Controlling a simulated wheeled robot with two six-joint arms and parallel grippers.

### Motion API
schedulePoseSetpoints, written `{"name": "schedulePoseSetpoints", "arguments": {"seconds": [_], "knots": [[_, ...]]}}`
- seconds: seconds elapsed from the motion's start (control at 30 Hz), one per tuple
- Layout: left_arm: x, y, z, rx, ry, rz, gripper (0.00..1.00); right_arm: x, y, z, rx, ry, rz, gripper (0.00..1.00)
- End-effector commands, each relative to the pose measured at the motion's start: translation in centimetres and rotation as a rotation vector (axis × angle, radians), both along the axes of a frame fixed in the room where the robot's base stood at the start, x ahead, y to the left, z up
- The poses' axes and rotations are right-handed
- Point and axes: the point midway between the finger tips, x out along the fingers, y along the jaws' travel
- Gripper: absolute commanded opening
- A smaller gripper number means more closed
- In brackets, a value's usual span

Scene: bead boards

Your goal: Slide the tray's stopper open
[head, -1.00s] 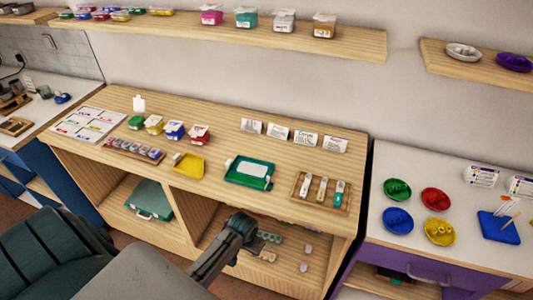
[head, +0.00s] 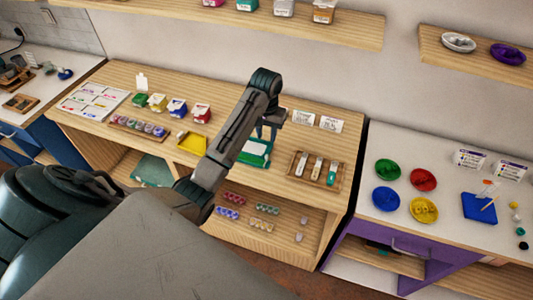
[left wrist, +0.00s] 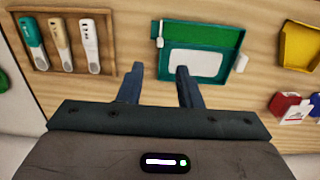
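The green tray (left wrist: 204,35) with a white panel is in the upper middle of the left wrist view. A small white piece (left wrist: 241,62) sits at its right edge and another white piece (left wrist: 159,36) at its left; I cannot tell which is the stopper. In the head view the tray (head: 256,151) is partly hidden by my left arm. My left gripper (left wrist: 160,70) is open and empty, its fingertips apart near the tray's lower left side. It also shows in the head view (head: 264,132), above the tray. My right gripper is not in view.
A yellow tray (head: 191,143) and several coloured boxes (head: 177,107) lie to the left. White cards (head: 330,124) stand behind. A wall shelf (head: 215,15) hangs above.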

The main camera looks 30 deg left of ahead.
Motion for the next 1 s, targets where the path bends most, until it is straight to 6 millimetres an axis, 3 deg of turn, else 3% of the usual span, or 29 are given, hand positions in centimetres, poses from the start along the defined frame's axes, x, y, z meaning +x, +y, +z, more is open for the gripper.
{"name": "schedulePoseSetpoints", "arguments": {"seconds": [0.1, 0.2, 0.5, 0.7, 0.93, 1.0], "knots": [[0.0, 0.0, -2.4, 0.0, 0.0, -0.001, 0.32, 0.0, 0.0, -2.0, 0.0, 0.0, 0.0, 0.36], [-0.2, -0.1, -3.5, -0.003, 0.007, -0.001, 0.32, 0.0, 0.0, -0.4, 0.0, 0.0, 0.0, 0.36], [-0.1, -0.1, -8.5, -0.001, 0.002, -0.001, 0.32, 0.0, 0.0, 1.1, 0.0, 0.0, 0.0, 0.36], [0.0, -0.1, -9.8, 0.0, -0.001, -0.002, 0.32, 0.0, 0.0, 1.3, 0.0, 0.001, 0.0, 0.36], [0.0, -0.1, -10.0, 0.0, -0.002, -0.002, 0.32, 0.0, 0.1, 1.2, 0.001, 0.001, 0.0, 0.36], [0.0, -0.1, -10.0, 0.0, -0.001, -0.002, 0.22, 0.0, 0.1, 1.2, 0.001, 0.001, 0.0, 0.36]]}}
